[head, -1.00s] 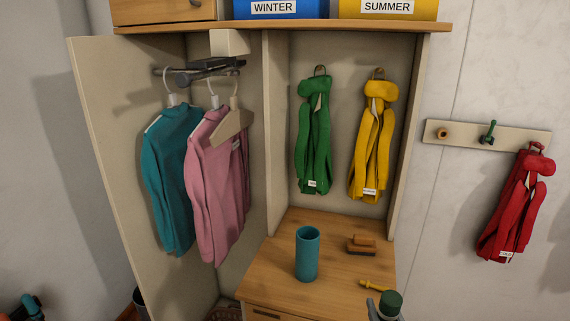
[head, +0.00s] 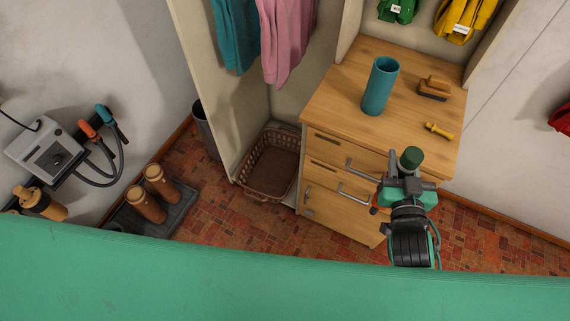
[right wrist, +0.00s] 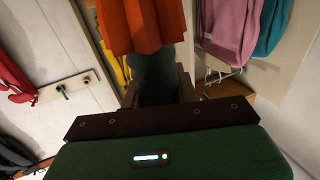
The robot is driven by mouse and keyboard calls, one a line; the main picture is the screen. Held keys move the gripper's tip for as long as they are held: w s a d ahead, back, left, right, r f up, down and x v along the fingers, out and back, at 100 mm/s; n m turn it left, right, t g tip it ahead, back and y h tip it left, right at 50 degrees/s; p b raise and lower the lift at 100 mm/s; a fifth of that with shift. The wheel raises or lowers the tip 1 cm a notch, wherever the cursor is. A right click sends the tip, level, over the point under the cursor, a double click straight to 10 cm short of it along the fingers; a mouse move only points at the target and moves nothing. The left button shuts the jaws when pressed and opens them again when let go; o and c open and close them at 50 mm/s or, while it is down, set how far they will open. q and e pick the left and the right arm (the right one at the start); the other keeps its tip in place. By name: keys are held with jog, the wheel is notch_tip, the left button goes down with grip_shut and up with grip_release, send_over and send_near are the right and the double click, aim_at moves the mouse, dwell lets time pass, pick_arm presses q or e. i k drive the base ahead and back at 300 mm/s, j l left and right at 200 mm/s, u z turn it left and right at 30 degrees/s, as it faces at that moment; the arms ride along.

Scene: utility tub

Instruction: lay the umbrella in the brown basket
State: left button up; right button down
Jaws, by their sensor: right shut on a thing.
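The umbrella has a dark green handle (head: 410,158) that points up in the head view. My right gripper (head: 407,180) is shut on it, in front of the drawer unit. The right wrist view shows the furled orange-red canopy (right wrist: 145,25) beyond the fingers; in the head view the gripper hides most of it. The brown basket (head: 264,192) stands on the floor of the wardrobe's open left part, left of and below the gripper. It looks empty. The umbrella is well apart from it. My left gripper is not in view.
The wooden drawer unit (head: 330,105) stands between basket and gripper, its handles jutting out. On it are a teal cylinder (head: 380,87), a brush (head: 434,88) and a yellow tool (head: 438,130). A teal garment (head: 233,35) and a pink one (head: 284,40) hang above the basket.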

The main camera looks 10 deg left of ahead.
aim_at(274, 172)
jog(key=i+j+u, duration=0.1)
jog(key=i+j, duration=0.15)
jog(key=j, duration=0.25)
jog(key=i+j+u, duration=0.1)
jog(key=i+j, duration=0.15)
jog(key=j, duration=0.25)
jog(key=i+j+u, duration=0.1)
jog(key=i+j, duration=0.15)
jog(key=j, duration=0.2)
jog(key=i+j+u, duration=0.1)
jog(key=i+j, duration=0.2)
jog(key=j, duration=0.15)
